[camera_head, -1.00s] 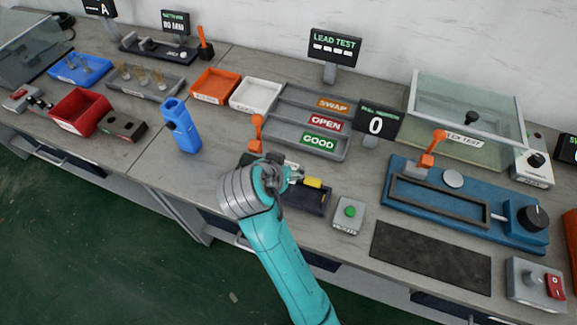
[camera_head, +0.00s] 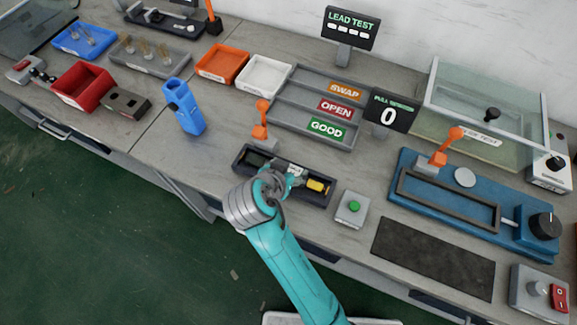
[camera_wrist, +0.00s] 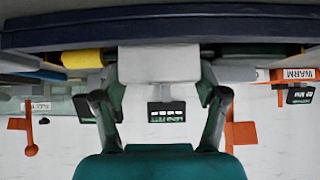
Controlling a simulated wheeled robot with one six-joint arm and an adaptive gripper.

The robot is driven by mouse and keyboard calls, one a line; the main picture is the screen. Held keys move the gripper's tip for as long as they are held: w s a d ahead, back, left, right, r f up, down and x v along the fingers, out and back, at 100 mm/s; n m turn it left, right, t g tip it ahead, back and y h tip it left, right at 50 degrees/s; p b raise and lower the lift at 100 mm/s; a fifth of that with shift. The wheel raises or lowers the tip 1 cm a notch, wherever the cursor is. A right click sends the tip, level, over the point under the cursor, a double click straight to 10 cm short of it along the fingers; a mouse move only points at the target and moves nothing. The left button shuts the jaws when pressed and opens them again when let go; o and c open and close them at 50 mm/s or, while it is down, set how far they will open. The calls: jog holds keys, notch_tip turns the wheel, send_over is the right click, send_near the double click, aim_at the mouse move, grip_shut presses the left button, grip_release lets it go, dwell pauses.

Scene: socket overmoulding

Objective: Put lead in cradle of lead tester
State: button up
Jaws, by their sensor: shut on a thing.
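The lead tester is a long dark tray (camera_head: 250,152) with an orange lever (camera_head: 261,113) behind it and a green-button box (camera_head: 352,208) to its right. My gripper (camera_head: 292,180) is at the front middle of the tray. In the wrist view, my gripper (camera_wrist: 160,100) is shut on a white block (camera_wrist: 158,62), which I take for part of the lead. A yellow piece (camera_head: 317,186) shows to the right of the gripper at the tray; it also shows in the wrist view (camera_wrist: 82,59). My gripper hides the contact between lead and cradle, so I cannot tell whether it is seated.
Behind the tester is a grey sorting tray (camera_head: 290,113) labelled SWAP, OPEN and GOOD. A LEAD TEST display (camera_head: 350,28) stands behind that. A blue pull rig (camera_head: 400,190) is at the right, and a blue holder (camera_head: 184,108) at the left. A dark mat (camera_head: 432,258) lies bare.

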jog(key=o, duration=1.3)
jog(key=shift+r, duration=0.1)
jog(key=shift+s+a+r, duration=0.1)
jog(key=shift+s+r, duration=0.05)
jog(key=shift+r, duration=0.05)
jog(key=v, duration=1.1)
jog(key=shift+s+r, duration=0.15)
jog(key=shift+s, duration=0.05)
